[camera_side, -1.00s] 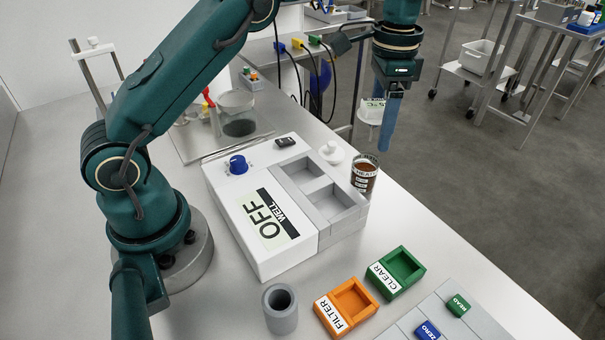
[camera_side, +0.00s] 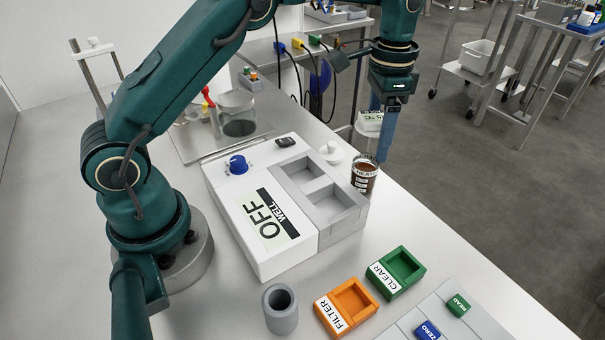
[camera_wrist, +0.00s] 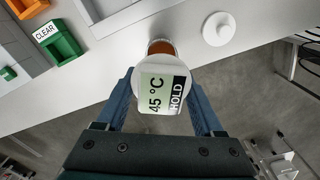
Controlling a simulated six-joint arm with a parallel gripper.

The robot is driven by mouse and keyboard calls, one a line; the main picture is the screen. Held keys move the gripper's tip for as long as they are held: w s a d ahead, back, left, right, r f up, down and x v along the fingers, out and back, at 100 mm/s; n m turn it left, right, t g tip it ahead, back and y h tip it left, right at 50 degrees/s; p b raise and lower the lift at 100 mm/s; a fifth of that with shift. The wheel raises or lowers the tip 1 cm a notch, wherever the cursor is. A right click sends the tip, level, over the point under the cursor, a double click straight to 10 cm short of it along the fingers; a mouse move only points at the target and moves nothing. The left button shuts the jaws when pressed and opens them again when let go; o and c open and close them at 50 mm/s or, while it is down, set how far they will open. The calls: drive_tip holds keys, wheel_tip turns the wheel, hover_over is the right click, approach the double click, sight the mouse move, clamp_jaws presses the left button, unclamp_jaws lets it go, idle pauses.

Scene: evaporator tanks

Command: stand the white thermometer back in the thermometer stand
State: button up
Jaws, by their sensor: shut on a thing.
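The white thermometer (camera_side: 369,121) is held up in the air between the blue fingers of my gripper (camera_side: 385,140). In the wrist view its round white head (camera_wrist: 160,68) shows a display reading 45 °C and HOLD. Its lower part is hidden in both views. My gripper is shut on it, near the glass of brown liquid (camera_side: 364,181). The glass also shows partly behind the thermometer head in the wrist view (camera_wrist: 161,46); I cannot tell whether the probe is inside it. A grey hollow cylinder (camera_side: 280,315), seemingly the thermometer stand, is upright and empty at the front.
A white device (camera_side: 250,225) marked OFF and WELL, with grey wells, fills the middle of the bench. A white knobbed lid (camera_side: 331,153) lies behind the glass. An orange FILTER tray (camera_side: 346,306) and green CLEAR tray (camera_side: 397,272) stand between cylinder and glass.

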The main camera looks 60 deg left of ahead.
drive_tip(key=s+d+m, duration=0.2)
drive_tip(key=s+d, duration=0.2)
drive_tip(key=s, duration=0.4)
drive_tip(key=s+d+r+m, duration=0.1)
drive_tip(key=s+d+m, duration=0.1)
drive_tip(key=s+d, duration=0.3)
drive_tip(key=s+d+m, duration=0.2)
drive_tip(key=s+d, duration=0.2)
drive_tip(key=s, duration=0.8)
drive_tip(key=shift+s+d+r, duration=0.15)
drive_tip(key=shift+d+r, duration=0.05)
drive_tip(key=shift+d, duration=0.05)
drive_tip(key=shift+s+d+r+m, duration=0.2)
drive_tip(key=shift+s+d+m, duration=0.1)
drive_tip(key=shift+s, duration=0.1)
drive_tip(key=shift+f, duration=4.45)
